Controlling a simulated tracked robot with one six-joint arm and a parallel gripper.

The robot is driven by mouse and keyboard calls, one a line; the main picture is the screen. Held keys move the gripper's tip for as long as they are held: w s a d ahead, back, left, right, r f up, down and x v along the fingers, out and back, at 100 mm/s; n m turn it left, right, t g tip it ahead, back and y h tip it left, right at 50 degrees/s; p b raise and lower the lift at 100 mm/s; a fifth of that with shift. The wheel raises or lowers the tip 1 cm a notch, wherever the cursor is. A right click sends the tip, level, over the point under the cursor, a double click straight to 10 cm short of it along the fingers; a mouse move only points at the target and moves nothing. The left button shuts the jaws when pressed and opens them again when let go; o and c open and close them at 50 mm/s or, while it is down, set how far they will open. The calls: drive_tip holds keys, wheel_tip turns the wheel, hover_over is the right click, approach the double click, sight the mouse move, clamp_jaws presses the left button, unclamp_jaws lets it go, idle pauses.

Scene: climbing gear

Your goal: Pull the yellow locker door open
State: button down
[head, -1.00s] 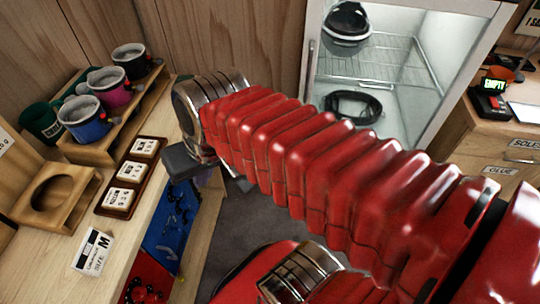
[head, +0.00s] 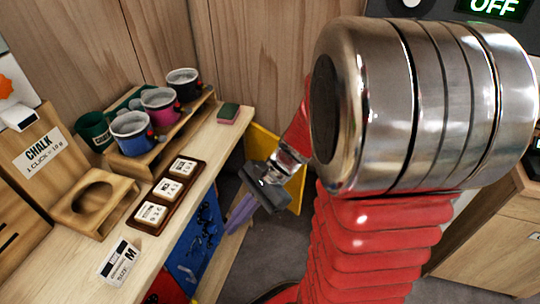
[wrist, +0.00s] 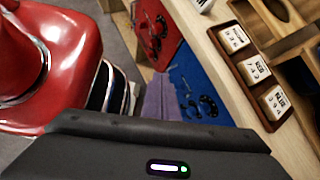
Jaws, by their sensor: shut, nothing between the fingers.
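The yellow locker door (head: 262,143) is at the far end of the workbench in the head view. It stands out from the bench front at an angle, partly hidden behind my wrist and gripper. My gripper (head: 238,214) has purple fingers pointing down and left, shut and empty. It is in front of the yellow door, close to the bench front near the blue door (head: 196,246). I cannot tell whether the fingers touch anything. In the wrist view the purple fingers (wrist: 157,100) show beside the blue door (wrist: 195,88); the yellow door does not show there.
The workbench (head: 222,140) carries mugs on a wooden rack (head: 150,165), a tray of white blocks (head: 184,188) and a size card (head: 120,262). A red door (wrist: 153,38) is beside the blue one. Wooden drawers (head: 485,240) stand at the right. My arm hides the middle.

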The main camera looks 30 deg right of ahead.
drive_tip(key=w+d+f+m+t+y, duration=0.1)
drive_tip(key=w+d+f+m+t, duration=0.2)
drive_tip(key=d+f+m+t, duration=0.5)
drive_tip(key=w+d+f+m+t+y, duration=0.2)
drive_tip(key=w+d+m+t, duration=0.3)
drive_tip(key=m, duration=0.7)
drive_tip(key=s+d+f+m+t+h, duration=0.2)
drive_tip(key=s+d+f+m+h, duration=0.2)
drive_tip(key=d+f+m+h, duration=0.2)
drive_tip(key=s+d+f+m+t+h, duration=0.2)
drive_tip(key=s+d+f+m+h, duration=0.2)
drive_tip(key=d+m, duration=0.5)
wheel_tip(320, 180, down, 4)
drive_tip(key=shift+r+m+h, duration=0.1)
drive_tip(key=shift+m+h, duration=1.1)
drive_tip(key=shift+w, duration=0.1)
drive_tip(key=w+d, duration=0.4)
drive_tip(key=w, duration=0.6)
drive_tip(key=shift+w, duration=0.3)
drive_tip(key=shift+w+d, duration=0.1)
drive_tip(key=shift+d, duration=0.05)
